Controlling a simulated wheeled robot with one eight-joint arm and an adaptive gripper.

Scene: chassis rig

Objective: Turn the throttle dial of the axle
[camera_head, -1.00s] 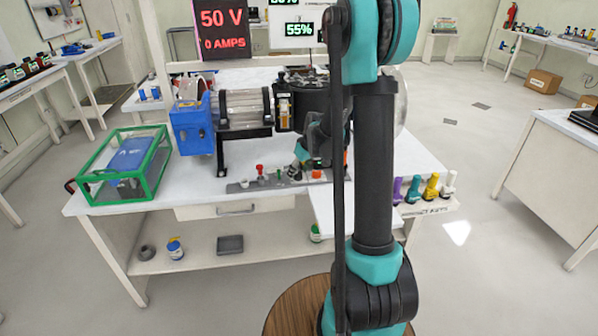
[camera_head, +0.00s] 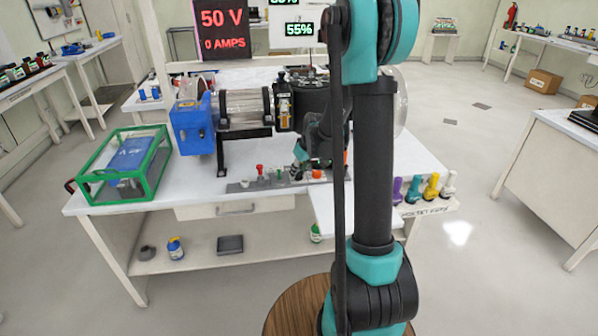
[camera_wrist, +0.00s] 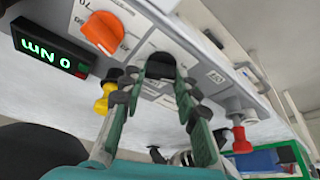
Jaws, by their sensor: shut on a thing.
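The control panel (camera_head: 240,187) lies along the front edge of the bench, below the axle rig. In the wrist view, a black round dial (camera_wrist: 160,64) sits between the fingertips of my gripper (camera_wrist: 161,82), which is shut on it. The fingers hide the dial's sides, and its label cannot be read. In the head view my gripper (camera_head: 303,152) is at the panel, partly hidden by my arm. An orange dial (camera_wrist: 103,32) is on the panel beside the held one; it also shows in the head view (camera_head: 318,174).
A green-framed clear box (camera_head: 158,172) stands at the bench's left. In the wrist view, a display (camera_wrist: 50,53) reads 0 Nm, with a yellow knob (camera_wrist: 104,96) near it and a red knob (camera_wrist: 241,140) opposite. A wall screen (camera_head: 222,28) reads 50 V, 0 AMPS; another display (camera_head: 299,29) reads 55%.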

